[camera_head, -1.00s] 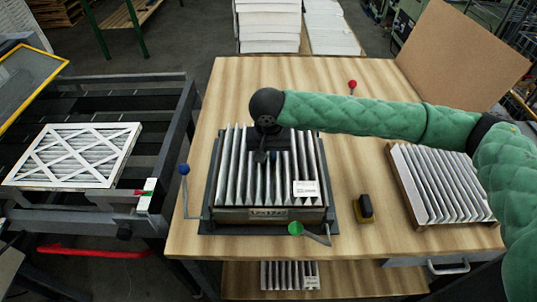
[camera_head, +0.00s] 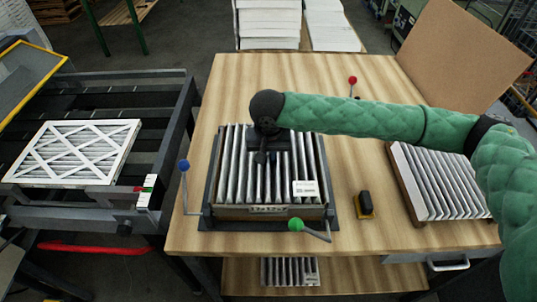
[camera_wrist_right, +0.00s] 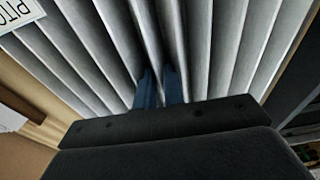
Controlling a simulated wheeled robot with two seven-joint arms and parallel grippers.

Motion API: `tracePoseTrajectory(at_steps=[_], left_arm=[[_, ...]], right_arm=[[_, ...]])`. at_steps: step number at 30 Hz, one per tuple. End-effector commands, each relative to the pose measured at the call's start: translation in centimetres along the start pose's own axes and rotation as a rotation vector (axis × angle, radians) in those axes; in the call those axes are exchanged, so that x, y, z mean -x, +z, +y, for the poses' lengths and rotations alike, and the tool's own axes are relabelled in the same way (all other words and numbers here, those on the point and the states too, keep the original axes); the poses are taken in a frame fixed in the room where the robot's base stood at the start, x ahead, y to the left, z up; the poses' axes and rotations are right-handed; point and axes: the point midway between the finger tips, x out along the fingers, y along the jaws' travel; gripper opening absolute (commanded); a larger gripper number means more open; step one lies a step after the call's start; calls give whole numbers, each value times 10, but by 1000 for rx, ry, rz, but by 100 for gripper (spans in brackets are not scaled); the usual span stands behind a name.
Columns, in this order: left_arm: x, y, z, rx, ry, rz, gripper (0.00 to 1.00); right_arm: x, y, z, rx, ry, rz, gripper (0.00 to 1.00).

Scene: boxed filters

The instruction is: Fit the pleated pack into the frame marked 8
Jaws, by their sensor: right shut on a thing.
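The white pleated pack (camera_head: 236,175), with a small white label near its front right corner, sits at the opening of a brown frame (camera_head: 230,213) in the dark fixture on the table. Its front edge is close to the frame's front wall; I cannot tell whether it is fully seated. The marking on the front wall is too small to read. My right gripper (camera_head: 262,158) is over the pack, its fingers shut on a pleat. The right wrist view shows the blue fingers (camera_wrist_right: 160,88) pinching the pleated pack (camera_wrist_right: 95,50). My left gripper is out of view.
The fixture has a blue-knobbed lever (camera_head: 184,166) at left and a green-knobbed lever (camera_head: 296,225) at front. A black-and-yellow block (camera_head: 364,204) and another pleated filter (camera_head: 436,180) lie to the right. A finished-looking filter (camera_head: 75,152) lies on the left rack.

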Motion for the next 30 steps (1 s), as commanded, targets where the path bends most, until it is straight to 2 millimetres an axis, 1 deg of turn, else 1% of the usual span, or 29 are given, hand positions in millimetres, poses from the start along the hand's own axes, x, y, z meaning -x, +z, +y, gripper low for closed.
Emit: tracePoseTrajectory(at_steps=[30], left_arm=[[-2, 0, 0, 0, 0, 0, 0]], right_arm=[[-16, 2, 0, 0, 0, 0, 0]])
